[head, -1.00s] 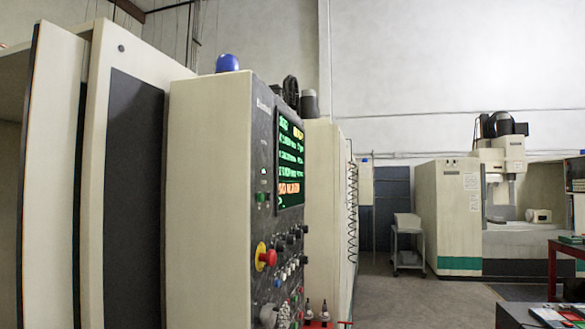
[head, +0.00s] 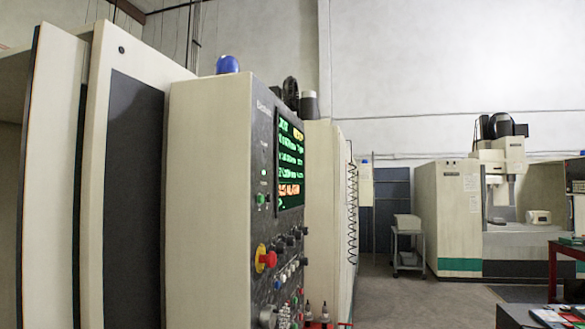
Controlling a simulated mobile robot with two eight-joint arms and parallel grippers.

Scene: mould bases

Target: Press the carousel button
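The machine's control panel (head: 262,150) stands near, seen at a steep angle. It carries a red mushroom button on a yellow collar (head: 266,258), a green button (head: 261,198), and rows of small knobs and coloured buttons (head: 288,273). I cannot tell which one is the carousel button; labels are too small to read. The lit screen (head: 290,165) shows green lines and an orange line. Neither gripper is in view.
A pale machine door with a dark window (head: 133,200) fills the left. A grey cart (head: 407,245) and another milling machine (head: 450,215) stand farther back. A red-framed table (head: 567,255) is at right. Open floor (head: 400,300) lies between.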

